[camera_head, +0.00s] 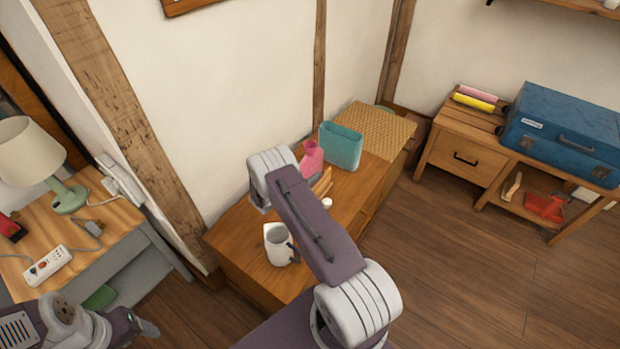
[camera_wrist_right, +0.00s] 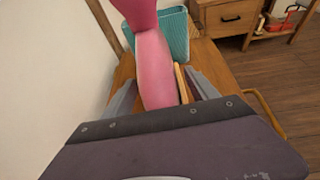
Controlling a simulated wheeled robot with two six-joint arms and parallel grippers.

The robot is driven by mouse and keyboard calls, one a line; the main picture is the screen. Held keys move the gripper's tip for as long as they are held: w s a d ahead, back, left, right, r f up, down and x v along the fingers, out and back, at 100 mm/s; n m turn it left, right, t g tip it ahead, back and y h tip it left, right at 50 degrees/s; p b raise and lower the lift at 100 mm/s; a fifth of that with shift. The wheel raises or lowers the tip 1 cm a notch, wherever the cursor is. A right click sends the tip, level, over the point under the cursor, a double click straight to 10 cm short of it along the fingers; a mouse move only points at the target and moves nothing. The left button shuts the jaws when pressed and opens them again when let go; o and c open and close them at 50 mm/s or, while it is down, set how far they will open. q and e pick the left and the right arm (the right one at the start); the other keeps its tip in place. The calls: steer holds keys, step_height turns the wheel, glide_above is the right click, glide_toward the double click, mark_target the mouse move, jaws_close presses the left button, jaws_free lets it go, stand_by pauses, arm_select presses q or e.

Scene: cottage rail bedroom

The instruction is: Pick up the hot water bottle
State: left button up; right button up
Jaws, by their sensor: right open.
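The pink hot water bottle (camera_head: 312,158) stands on the low wooden bench, just beyond my right wrist, which hides its lower part. In the right wrist view the bottle (camera_wrist_right: 158,68) rises between the two grey fingers of my right gripper (camera_wrist_right: 163,92). The jaws are open around its body; I cannot tell whether either finger touches it. In the head view my right arm covers most of that gripper. Part of my left arm shows at the bottom left, with its gripper (camera_head: 145,328) too partly seen to judge.
A teal container (camera_head: 341,146) stands close behind the bottle, and a thin wooden item (camera_head: 323,183) lies beside it. A white pitcher (camera_head: 278,245) stands nearer on the bench (camera_head: 235,244). A woven mat (camera_head: 372,129) covers the bench's far end. Floor at right is clear.

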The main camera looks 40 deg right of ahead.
steer(key=shift+w+d+f, duration=0.2)
steer(key=shift+d+f, duration=0.1)
steer(key=shift+d, duration=0.2)
steer(key=shift+a+r, duration=0.1)
steer(key=shift+c, duration=1.2)
jaws_close()
steer(key=shift+r, duration=0.1)
